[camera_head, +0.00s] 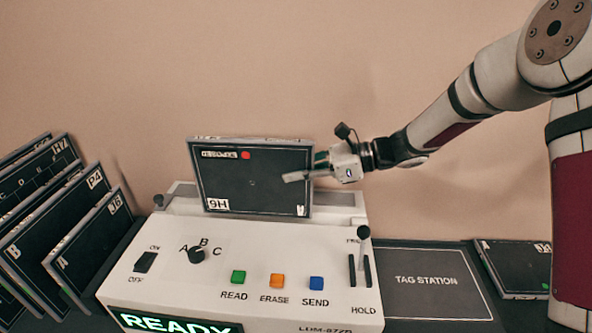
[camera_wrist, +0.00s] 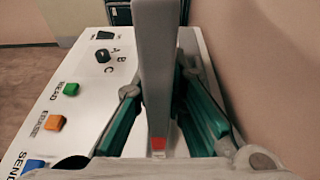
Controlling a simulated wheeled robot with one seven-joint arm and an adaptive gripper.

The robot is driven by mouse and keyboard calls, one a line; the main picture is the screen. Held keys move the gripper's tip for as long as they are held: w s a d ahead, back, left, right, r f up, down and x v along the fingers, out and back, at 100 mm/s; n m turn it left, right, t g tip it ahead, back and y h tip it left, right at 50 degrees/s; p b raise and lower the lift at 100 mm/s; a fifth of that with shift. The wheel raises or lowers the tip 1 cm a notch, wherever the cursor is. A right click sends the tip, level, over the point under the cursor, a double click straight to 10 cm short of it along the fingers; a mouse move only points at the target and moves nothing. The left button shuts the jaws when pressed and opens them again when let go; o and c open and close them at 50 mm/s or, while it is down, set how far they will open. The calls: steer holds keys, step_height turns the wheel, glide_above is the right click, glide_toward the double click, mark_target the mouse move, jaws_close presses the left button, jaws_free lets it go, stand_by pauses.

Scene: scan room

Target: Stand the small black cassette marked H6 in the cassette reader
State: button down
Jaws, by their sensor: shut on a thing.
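The small black cassette (camera_head: 250,180) is upright over the slot area at the back of the cassette reader (camera_head: 190,285). Its lower-left label reads like "9H", which is H6 upside down, and a red mark is near its top edge. My gripper (camera_head: 302,174) is shut on its right side. In the wrist view the cassette (camera_wrist: 157,60) is edge-on between the green fingers of my gripper (camera_wrist: 160,105). Its lower edge is at the reader's slot recess; I cannot tell whether it is inside the slot or just above it.
Several black cassettes (camera_head: 65,235) lean in a row at the left. A tag station mat (camera_head: 425,280) lies right of the reader, with another black cassette (camera_head: 515,268) flat beyond it. The reader has coloured buttons, a dial, a lever (camera_head: 364,233) and a lit READY display (camera_head: 175,323).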

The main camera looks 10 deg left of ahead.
mark_target(296, 217)
steer(key=shift+f+b, duration=3.1)
steer(key=shift+f, duration=2.05)
steer(key=shift+f, duration=0.2)
steer(key=c, duration=1.5)
jaws_free()
steer(key=shift+c, duration=0.2)
steer(key=shift+f, duration=0.1)
steer(key=s+v, duration=0.1)
steer(key=v, duration=1.1)
steer(key=shift+w, duration=0.5)
